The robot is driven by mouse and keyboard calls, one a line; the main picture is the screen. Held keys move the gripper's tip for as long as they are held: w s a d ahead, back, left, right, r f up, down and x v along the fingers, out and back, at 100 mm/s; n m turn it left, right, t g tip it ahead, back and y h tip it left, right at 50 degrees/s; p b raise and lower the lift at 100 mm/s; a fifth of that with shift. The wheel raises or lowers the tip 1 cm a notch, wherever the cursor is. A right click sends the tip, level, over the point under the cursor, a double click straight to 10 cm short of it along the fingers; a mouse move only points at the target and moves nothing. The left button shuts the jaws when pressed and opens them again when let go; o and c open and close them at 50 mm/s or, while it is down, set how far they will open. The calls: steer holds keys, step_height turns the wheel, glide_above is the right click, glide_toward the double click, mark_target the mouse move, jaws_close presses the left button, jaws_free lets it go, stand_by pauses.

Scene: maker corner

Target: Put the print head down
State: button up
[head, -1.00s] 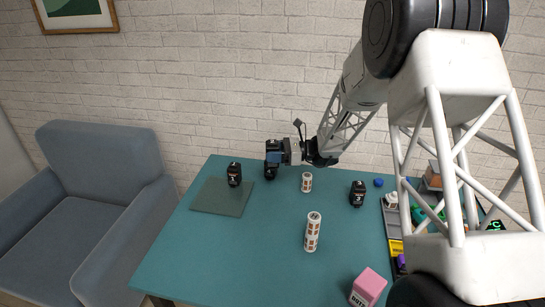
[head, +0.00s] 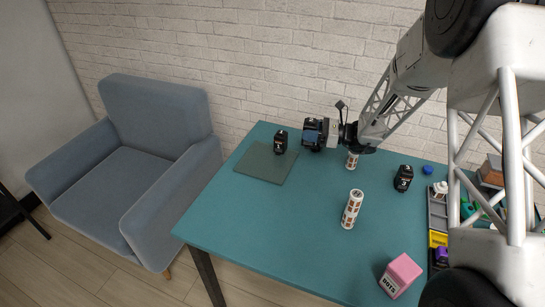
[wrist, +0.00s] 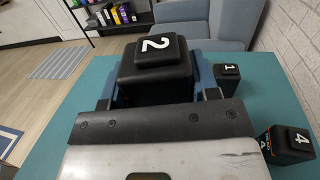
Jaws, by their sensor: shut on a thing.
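My gripper (head: 314,133) is at the far side of the table, shut on a black print head marked 2 (wrist: 152,62). In the wrist view the print head sits upright between the blue fingers. A dark green mat (head: 262,168) lies to the left of the gripper in the head view. A black print head (head: 280,142) stands on the mat's far right part. The wrist view shows print heads marked 1 (wrist: 227,75) and 4 (wrist: 288,147) to the right of the held one. The held print head's underside is hidden.
Another black print head (head: 403,178) stands right of the gripper. A pink box (head: 400,275) is at the front right, and an organiser tray (head: 437,213) at the right. The table's front left is clear.

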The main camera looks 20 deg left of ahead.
steer(key=s+a+f+m+t, duration=0.2)
steer(key=s+a+f+t, duration=0.1)
steer(key=s+a+f, duration=0.6)
steer(key=s+a, duration=0.2)
steer(key=s, duration=0.2)
steer(key=shift+a+f, duration=0.25)
steer(key=shift+f, duration=0.15)
steer(key=shift+w, duration=0.1)
glide_above(254, 160)
steer(key=shift+f, duration=0.7)
steer(key=shift+f, duration=0.1)
steer(key=shift+f, duration=1.7)
steer(key=shift+f, duration=0.15)
